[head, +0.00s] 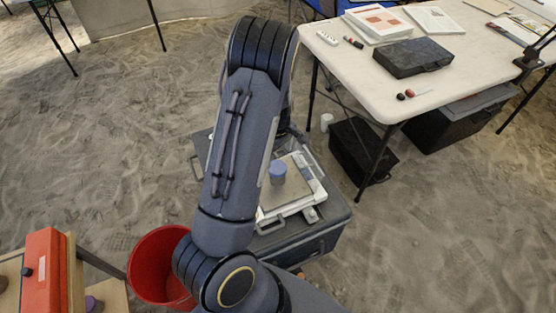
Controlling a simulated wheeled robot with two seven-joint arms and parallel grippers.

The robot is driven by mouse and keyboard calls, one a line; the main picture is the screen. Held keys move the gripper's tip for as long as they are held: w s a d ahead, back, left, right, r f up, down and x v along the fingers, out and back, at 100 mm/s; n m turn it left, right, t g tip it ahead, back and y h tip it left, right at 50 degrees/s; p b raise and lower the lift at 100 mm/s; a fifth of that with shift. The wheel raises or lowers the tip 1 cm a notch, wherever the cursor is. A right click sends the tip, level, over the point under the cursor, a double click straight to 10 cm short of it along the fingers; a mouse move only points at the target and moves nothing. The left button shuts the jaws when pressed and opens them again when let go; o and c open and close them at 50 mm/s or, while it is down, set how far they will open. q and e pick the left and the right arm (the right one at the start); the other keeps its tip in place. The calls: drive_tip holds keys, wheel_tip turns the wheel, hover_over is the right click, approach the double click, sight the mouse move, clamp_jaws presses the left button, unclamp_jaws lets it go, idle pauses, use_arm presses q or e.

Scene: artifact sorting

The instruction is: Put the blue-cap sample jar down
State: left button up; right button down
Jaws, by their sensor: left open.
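The blue-cap sample jar (278,170) stands upright on a white flat device or tray (298,203), which lies on a grey case (325,236) on the sand. Its blue cap is in view; part of its body is hard to make out. My left arm folds across the middle of the view and hides the left part of the case. Only a dark part of my left gripper (291,134) shows behind the arm, just above the jar in the picture. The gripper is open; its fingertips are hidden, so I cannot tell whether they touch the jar. My right gripper is out of view.
A red bucket (155,262) stands left of the case. A wooden table with an orange-red box (45,270) is at the lower left. A white table (462,68) at the upper right holds a black case (412,57) and papers. Dark boxes sit beneath. Sand at right is clear.

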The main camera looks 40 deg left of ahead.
use_arm(q)
drive_tip(key=shift+r, duration=0.45)
drive_tip(key=s+d+r+m+t+h, duration=0.2)
drive_tip(key=s+d+r+m, duration=0.25)
drive_tip(key=r, duration=0.45)
drive_tip(key=s+d+r+m+t+h, duration=0.1)
drive_tip(key=s+d+r+m+h, duration=0.2)
drive_tip(key=d+r, duration=0.4)
drive_tip(key=s+d+r+m+t, duration=0.1)
drive_tip(key=s+r+m, duration=0.1)
drive_tip(key=s, duration=0.2)
drive_tip(key=s+d+r+m, duration=0.2)
drive_tip(key=s+m, duration=0.1)
drive_tip(key=s, duration=0.2)
drive_tip(key=s+d+r+m+t+y, duration=0.1)
drive_tip(key=s+d+r+m, duration=0.1)
drive_tip(key=s+m, duration=0.1)
drive_tip(key=shift+s+d+t, duration=0.15)
drive_tip(key=shift+s+t, duration=0.15)
drive_tip(key=shift+s, duration=0.5)
drive_tip(key=shift+r, duration=0.15)
wheel_tip(320, 180, up, 6)
drive_tip(key=p, duration=0.6)
